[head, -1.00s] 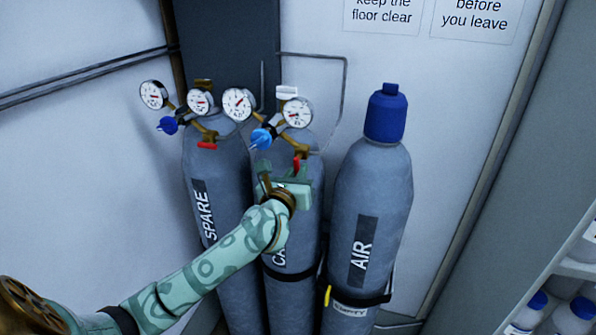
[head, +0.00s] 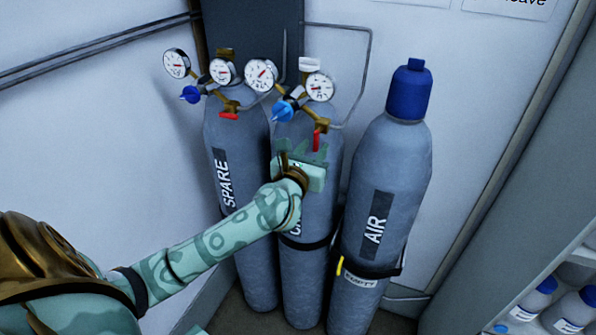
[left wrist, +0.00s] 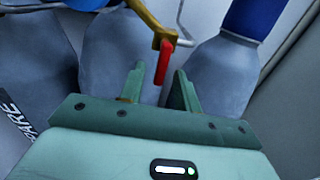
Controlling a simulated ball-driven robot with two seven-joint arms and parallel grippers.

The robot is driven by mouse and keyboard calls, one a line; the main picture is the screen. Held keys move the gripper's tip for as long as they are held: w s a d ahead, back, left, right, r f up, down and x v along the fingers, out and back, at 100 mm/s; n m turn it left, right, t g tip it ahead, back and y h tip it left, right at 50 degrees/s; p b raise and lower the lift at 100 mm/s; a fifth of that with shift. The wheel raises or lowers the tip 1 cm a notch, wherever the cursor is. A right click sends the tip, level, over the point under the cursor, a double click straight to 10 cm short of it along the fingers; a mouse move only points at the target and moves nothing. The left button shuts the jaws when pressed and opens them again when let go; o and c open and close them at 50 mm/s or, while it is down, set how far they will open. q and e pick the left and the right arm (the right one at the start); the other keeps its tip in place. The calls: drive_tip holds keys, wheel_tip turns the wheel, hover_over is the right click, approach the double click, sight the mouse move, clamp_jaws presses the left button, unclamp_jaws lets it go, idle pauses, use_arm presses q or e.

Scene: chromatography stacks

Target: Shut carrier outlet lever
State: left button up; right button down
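The carrier cylinder (head: 318,200) is the grey middle one, its label partly hidden by my left arm. Its red outlet lever (head: 317,138) hangs steeply down from the brass regulator fitting. In the left wrist view the red lever (left wrist: 164,62) shows ahead of the gap between the fingers. My left gripper (head: 303,152) is pale green, open and empty, just below the lever; its fingers also show in the left wrist view (left wrist: 158,82). I cannot tell whether a finger touches the lever. My right gripper is not in view.
The SPARE cylinder (head: 245,200) stands at left with its own red lever (head: 228,116) lying nearly level. The AIR cylinder (head: 395,190), capped blue, stands at right. A blue regulator knob (head: 283,111) and gauges (head: 319,86) sit above the gripper. Bottles (head: 570,310) fill a shelf at far right.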

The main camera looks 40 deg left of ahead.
use_arm(q)
drive_tip(key=b+v, duration=0.1)
drive_tip(key=v, duration=1.3)
drive_tip(key=shift+s, duration=0.15)
